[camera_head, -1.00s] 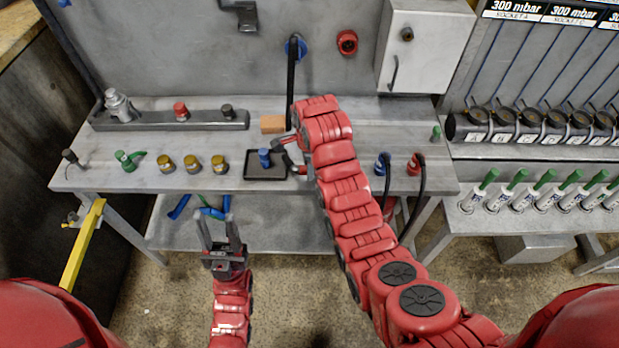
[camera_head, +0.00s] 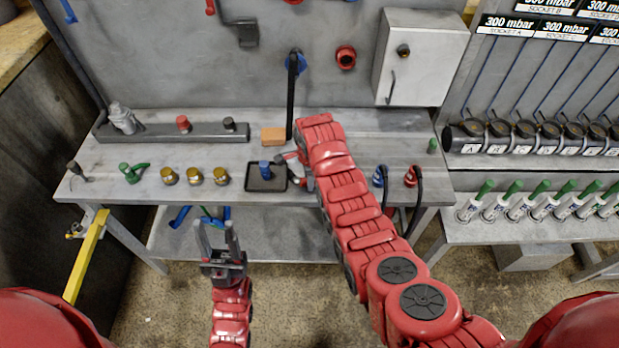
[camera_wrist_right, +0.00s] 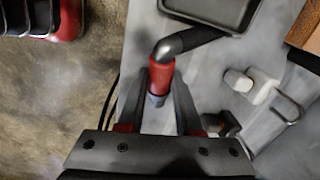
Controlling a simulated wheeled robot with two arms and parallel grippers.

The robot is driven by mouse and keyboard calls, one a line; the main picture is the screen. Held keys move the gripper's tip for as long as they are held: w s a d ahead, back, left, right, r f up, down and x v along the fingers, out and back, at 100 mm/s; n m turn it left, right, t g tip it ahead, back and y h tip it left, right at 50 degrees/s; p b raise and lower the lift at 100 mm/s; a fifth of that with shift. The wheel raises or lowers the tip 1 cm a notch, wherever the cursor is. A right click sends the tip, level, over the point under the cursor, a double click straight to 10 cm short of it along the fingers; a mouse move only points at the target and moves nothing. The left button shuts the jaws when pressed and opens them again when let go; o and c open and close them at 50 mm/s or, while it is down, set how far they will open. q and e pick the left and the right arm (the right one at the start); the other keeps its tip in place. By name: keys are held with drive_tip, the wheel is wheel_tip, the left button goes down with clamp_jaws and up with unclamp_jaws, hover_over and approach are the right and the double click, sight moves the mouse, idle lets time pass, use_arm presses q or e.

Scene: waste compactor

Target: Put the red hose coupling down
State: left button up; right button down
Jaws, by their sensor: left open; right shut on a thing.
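The red hose coupling (camera_wrist_right: 161,76) has a dark, bent hose end on top and sits between the fingers of my right gripper (camera_wrist_right: 163,86) in the right wrist view. That gripper is shut on it. In the head view my right gripper (camera_head: 291,166) is over the bench, just right of the black tray (camera_head: 252,187), and my arm partly hides it. I cannot tell whether the coupling touches the bench top. My left gripper (camera_head: 214,230) is open and empty, in front of the bench edge.
A blue fitting (camera_head: 265,169) stands in the tray. An orange block (camera_head: 273,136) lies behind it. Brass fittings (camera_head: 194,176) and a green fitting (camera_head: 131,173) stand to the left. Blue (camera_head: 379,177) and red (camera_head: 411,177) hose fittings stand to the right.

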drive_tip(key=shift+f, duration=0.15)
drive_tip(key=c, duration=0.6)
unclamp_jaws()
drive_tip(key=shift+r+b, duration=0.3)
drive_tip(key=shift+r, duration=0.25)
wheel_tip(320, 180, up, 4)
drive_tip(key=shift+s+r+b, duration=0.15)
drive_tip(key=shift+r+b, duration=0.05)
drive_tip(key=shift+b, duration=0.75)
drive_tip(key=r+p, duration=0.1)
drive_tip(key=r, duration=0.1)
drive_tip(key=r+p, duration=0.2)
drive_tip(key=s+r+p, duration=0.1)
drive_tip(key=r+p, duration=0.1)
drive_tip(key=shift+d+r, duration=0.1)
drive_tip(key=shift+r, duration=0.3)
